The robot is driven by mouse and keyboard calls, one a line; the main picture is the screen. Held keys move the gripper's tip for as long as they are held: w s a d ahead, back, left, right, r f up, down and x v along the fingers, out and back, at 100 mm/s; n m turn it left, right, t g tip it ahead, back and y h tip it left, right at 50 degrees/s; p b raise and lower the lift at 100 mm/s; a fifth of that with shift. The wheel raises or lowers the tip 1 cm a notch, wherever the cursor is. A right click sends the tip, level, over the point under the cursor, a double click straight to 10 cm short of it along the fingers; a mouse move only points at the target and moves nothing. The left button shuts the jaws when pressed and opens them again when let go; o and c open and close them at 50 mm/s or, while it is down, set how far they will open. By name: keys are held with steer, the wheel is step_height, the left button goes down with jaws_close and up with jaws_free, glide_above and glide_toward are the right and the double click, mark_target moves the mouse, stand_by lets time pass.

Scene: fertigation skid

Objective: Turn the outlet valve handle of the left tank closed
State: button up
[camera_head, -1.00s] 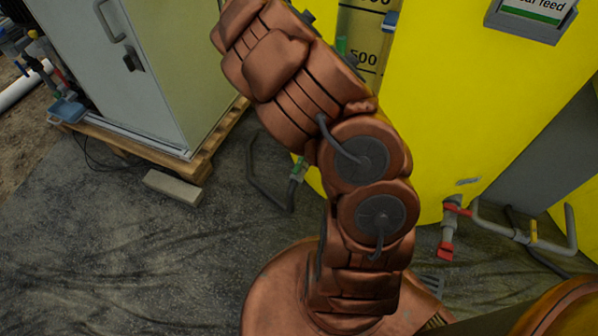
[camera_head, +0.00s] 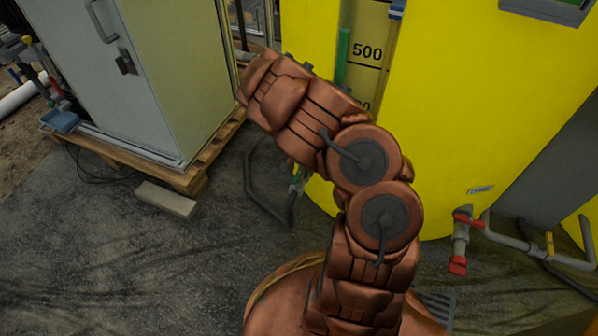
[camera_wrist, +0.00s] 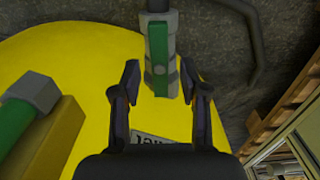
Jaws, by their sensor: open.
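The left tank (camera_head: 440,110) is the large yellow one in the head view, and its yellow wall (camera_wrist: 75,60) fills much of the wrist view. Its outlet valve has a green handle (camera_wrist: 159,50) on a grey pipe fitting; the handle lies along the pipe. In the head view the green valve (camera_head: 297,180) shows low at the tank's left side, partly hidden by my arm. My gripper (camera_wrist: 161,72) is open and empty. In the wrist picture its fingers stand either side of the fitting's lower end; contact cannot be told. The head view hides the gripper.
A label (camera_wrist: 155,141) is on the tank. A red-handled valve (camera_head: 459,240) sits at the tank's lower right. A grey cabinet (camera_head: 120,80) stands on a wooden pallet (camera_head: 195,175) at left, with a block (camera_head: 167,199) before it. A dark bent pipe (camera_head: 262,190) runs near the green valve.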

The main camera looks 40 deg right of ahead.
steer(key=shift+f, duration=0.35)
steer(key=shift+c, duration=0.2)
jaws_close()
